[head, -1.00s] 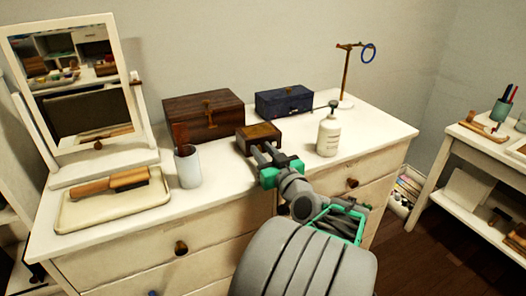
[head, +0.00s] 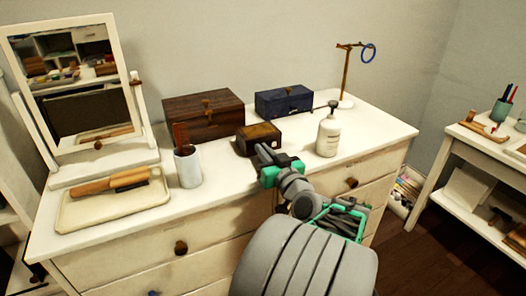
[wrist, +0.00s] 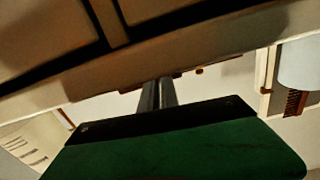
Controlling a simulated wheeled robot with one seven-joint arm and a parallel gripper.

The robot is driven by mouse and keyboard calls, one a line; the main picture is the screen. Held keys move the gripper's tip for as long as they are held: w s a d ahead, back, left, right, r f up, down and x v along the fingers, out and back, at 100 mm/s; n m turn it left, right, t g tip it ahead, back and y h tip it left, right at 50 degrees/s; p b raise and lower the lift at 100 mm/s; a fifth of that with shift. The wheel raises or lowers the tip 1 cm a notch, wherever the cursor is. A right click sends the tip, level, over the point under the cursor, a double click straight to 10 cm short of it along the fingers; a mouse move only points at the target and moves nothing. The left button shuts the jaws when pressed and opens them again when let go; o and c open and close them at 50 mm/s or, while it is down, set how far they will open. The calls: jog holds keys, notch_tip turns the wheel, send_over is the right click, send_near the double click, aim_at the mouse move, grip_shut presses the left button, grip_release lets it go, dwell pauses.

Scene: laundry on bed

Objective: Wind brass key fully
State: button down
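A small dark wooden box (head: 258,134) with a brass-coloured patch on top sits on the white dresser top, in front of two larger boxes. My gripper (head: 261,150) is at the front of this small box, low down near the dresser top. In the wrist view its two grey fingers (wrist: 158,93) stand side by side, nearly together. I cannot make out the brass key in any view. The fingers cover part of the box's front, so I cannot tell whether something thin is between them.
A white cup (head: 187,168) holding a brown comb stands left of the small box. A white pump bottle (head: 328,135) stands close on the right. A brown chest (head: 203,116) and a blue box (head: 284,102) are behind. A tray (head: 82,211) and mirror (head: 75,88) are at left.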

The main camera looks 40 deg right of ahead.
jog(key=shift+m, duration=0.3)
jog(key=c, duration=1.6)
grip_release()
jog(key=v, duration=0.6)
jog(key=shift+s, duration=0.4)
jog(key=shift+s+a, duration=0.3)
jog(key=shift+s, duration=0.2)
